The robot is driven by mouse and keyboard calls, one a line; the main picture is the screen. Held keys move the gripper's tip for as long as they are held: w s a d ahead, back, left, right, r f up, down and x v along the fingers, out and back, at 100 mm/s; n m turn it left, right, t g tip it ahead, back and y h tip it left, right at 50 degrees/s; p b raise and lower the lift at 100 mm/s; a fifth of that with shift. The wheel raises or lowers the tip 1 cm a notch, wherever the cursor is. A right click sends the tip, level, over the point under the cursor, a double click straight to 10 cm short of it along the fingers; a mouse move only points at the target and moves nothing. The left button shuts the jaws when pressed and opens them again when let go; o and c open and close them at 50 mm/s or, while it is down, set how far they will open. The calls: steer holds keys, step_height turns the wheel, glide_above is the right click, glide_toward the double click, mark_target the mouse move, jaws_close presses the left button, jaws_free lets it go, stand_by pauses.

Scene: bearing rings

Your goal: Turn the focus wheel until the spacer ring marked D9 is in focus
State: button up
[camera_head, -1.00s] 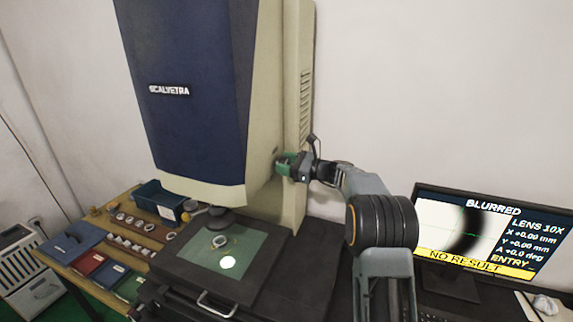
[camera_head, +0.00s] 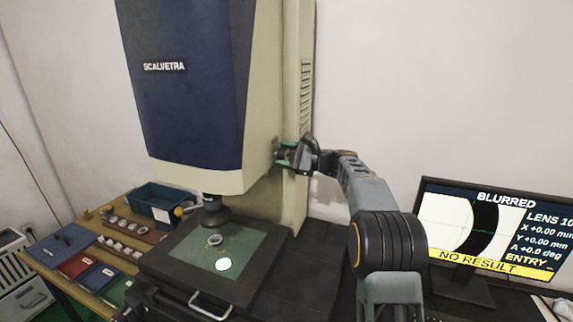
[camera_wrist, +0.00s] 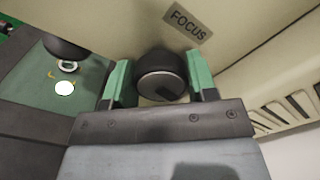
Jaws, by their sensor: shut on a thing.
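The focus wheel (camera_wrist: 163,78) is a dark round knob with a grey face, under a FOCUS label (camera_wrist: 188,22) in the wrist view. My gripper (camera_wrist: 162,82) has its green fingers on both sides of the wheel and is shut on it. In the head view my gripper (camera_head: 288,155) is at the right side of the machine's housing and hides the wheel. A ring (camera_head: 214,240) lies on the green stage plate (camera_head: 250,262) below the lens; its mark is too small to read. The monitor (camera_head: 490,240) reads BLURRED and NO RESULT, with a dark curved band on white.
The blue and cream machine (camera_head: 190,90) stands close to my arm. A side table at left holds a blue bin (camera_head: 158,203), several rings and coloured trays (camera_head: 75,265). A bright light spot lies on the stage beside the ring.

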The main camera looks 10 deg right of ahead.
steer(key=shift+f+n+b, duration=0.25)
steer(key=shift+n+b, duration=0.2)
steer(key=shift+n, duration=0.15)
steer(key=o, duration=0.9)
steer(key=shift+r, duration=0.2)
steer(key=shift+s, duration=0.1)
steer(key=b+v, duration=0.2)
steer(key=v, duration=1.1)
steer(key=shift+s+d+b, duration=0.2)
steer(key=shift+d+b, duration=0.1)
steer(key=shift+b, duration=0.1)
